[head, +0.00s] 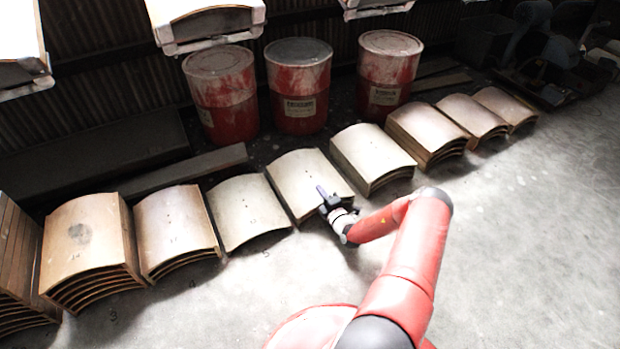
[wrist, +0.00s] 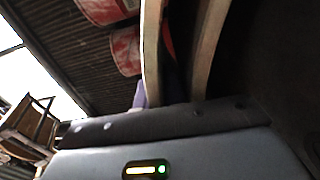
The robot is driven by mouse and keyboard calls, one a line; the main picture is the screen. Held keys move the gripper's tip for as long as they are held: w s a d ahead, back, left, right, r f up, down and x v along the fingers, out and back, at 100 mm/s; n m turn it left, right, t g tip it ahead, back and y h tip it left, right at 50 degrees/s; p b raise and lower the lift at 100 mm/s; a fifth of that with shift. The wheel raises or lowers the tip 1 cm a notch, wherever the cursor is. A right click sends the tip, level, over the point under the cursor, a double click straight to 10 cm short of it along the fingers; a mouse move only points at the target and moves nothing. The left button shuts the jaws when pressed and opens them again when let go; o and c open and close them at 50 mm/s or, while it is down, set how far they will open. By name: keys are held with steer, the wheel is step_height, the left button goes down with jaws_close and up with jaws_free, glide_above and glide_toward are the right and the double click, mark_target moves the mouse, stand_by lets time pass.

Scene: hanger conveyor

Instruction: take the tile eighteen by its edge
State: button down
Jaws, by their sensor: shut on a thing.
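My gripper (head: 326,203) is at the near edge of a pale curved tile (head: 303,181) on top of a stack in the middle of the row. In the wrist view my gripper (wrist: 155,92) is shut on the edge of a tile (wrist: 151,50), with a purple finger beside it. A second tile edge (wrist: 209,45) runs close alongside, apart from the held one. The marks on the held tile are too small to read as eighteen. Its near right corner is partly hidden by my gripper and wrist.
More stacks of curved tiles stand on both sides, the near ones being a stack (head: 248,211) at left and another (head: 372,157) at right. Three red drums (head: 298,88) stand behind. White pieces (head: 205,22) hang overhead. The floor (head: 530,250) at right is clear.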

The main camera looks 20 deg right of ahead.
steer(key=shift+w+r, duration=0.1)
steer(key=shift+r, duration=0.15)
steer(key=shift+r+p, duration=2)
steer(key=shift+r, duration=0.5)
